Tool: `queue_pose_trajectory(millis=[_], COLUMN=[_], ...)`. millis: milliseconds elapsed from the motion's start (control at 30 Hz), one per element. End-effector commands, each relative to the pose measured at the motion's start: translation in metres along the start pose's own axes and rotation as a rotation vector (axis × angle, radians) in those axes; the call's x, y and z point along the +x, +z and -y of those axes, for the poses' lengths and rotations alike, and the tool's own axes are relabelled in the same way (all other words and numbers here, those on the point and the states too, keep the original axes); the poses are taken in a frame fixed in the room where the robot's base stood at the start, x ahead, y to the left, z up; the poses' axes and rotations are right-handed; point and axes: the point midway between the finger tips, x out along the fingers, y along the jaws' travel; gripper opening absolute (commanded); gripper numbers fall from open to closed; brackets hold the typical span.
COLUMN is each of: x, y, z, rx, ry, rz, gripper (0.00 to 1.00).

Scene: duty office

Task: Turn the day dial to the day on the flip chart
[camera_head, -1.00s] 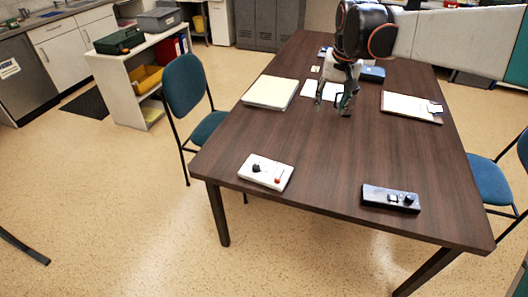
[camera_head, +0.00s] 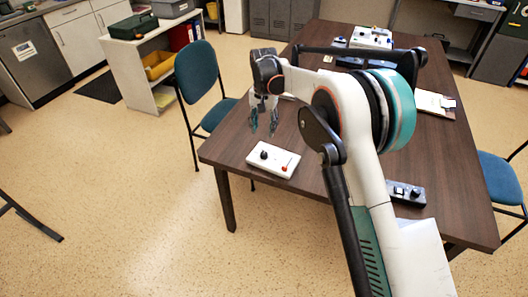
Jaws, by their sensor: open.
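A white control box (camera_head: 273,160) with a black knob and a small red-topped control lies near the table's left front corner. A black control box (camera_head: 407,193) with knobs lies at the right front, partly hidden by my arm. Another pale device (camera_head: 372,38) with small controls stands at the table's far end. I cannot tell which knob is the day dial. My gripper (camera_head: 264,125) is open and empty, pointing down above and behind the white box, apart from it. No flip chart is clearly readable; a dark panel (camera_head: 515,14) at the top right edge bears pale marks like "16".
The dark brown table (camera_head: 232,150) carries a clipboard (camera_head: 436,103) at the right. Blue chairs stand at the left (camera_head: 197,72) and right (camera_head: 497,178). A white shelf (camera_head: 128,65) stands at the back left.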

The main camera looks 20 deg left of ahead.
Motion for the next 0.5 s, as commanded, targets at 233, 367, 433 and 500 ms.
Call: queue_pose_trajectory(millis=[233,367,433,500], x=[0.046,0.072,0.085,0.097], y=[-0.001,-0.001,-0.001,-0.001], z=[0.0,-0.001,-0.001,-0.001], rx=[0.0,0.0,0.0,0.0], ry=[0.0,-0.001,-0.001,-0.001], rz=[-0.001,-0.001,-0.001,-0.001], gripper=[0.45,0.45,0.45,0.45])
